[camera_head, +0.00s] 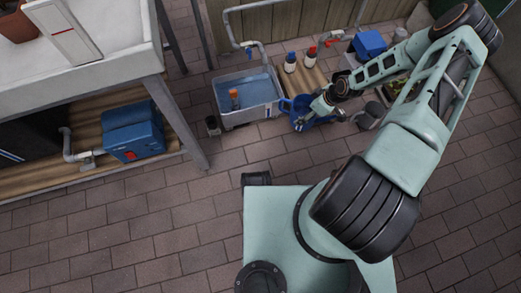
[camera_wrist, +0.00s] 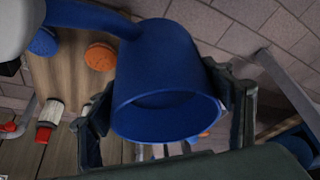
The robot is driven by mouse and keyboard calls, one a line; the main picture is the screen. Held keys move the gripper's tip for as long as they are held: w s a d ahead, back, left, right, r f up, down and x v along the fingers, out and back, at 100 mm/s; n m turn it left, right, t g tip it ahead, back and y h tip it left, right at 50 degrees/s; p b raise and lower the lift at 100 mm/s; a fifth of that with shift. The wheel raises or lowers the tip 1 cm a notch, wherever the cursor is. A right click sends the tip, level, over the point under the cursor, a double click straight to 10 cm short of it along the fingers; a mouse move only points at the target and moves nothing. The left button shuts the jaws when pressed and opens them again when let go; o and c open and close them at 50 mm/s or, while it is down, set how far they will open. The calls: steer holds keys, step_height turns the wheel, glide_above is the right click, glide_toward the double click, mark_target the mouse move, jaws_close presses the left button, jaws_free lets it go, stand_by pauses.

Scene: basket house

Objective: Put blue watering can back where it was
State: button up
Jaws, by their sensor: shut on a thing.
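The blue watering can (camera_head: 296,107) is just right of the grey water basin in the head view, partly hidden by my gripper (camera_head: 319,106). In the wrist view the can (camera_wrist: 165,65) fills the middle, its round opening facing the camera and a blue arm of it reaching to the upper left. My gripper's two dark fingers (camera_wrist: 168,112) are on either side of the can's body, shut on it. Whether the can's base touches the floor or is raised cannot be told.
The grey basin (camera_head: 250,116) holds water and an orange-topped item. Behind the can, a wooden board (camera_head: 312,80) carries blue-capped and red-capped bottles. A dark round pot (camera_head: 369,116) stands to the right. A workbench (camera_head: 95,68) is at left. Brick floor in front is clear.

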steer(key=s+a+f+n+g, duration=0.1)
steer(key=s+a+f+n, duration=0.25)
steer(key=s+f, duration=0.4)
steer(key=shift+m, duration=0.25)
steer(key=shift+w+a+f+b, duration=0.5)
steer(key=shift+a+f+b, duration=0.35)
steer(key=shift+a+f, duration=1.5)
steer(key=shift+w+a+f+b, duration=0.55)
steer(key=shift+a+f+b, duration=0.35)
steer(key=shift+a+f, duration=1.45)
steer(key=shift+w+a+f+b, duration=0.5)
steer(key=shift+a+f+b, duration=0.35)
steer(key=shift+a+f, duration=1.5)
steer(key=shift+d+f, duration=0.25)
steer(key=o, duration=2)
steer(key=shift+c, duration=0.2)
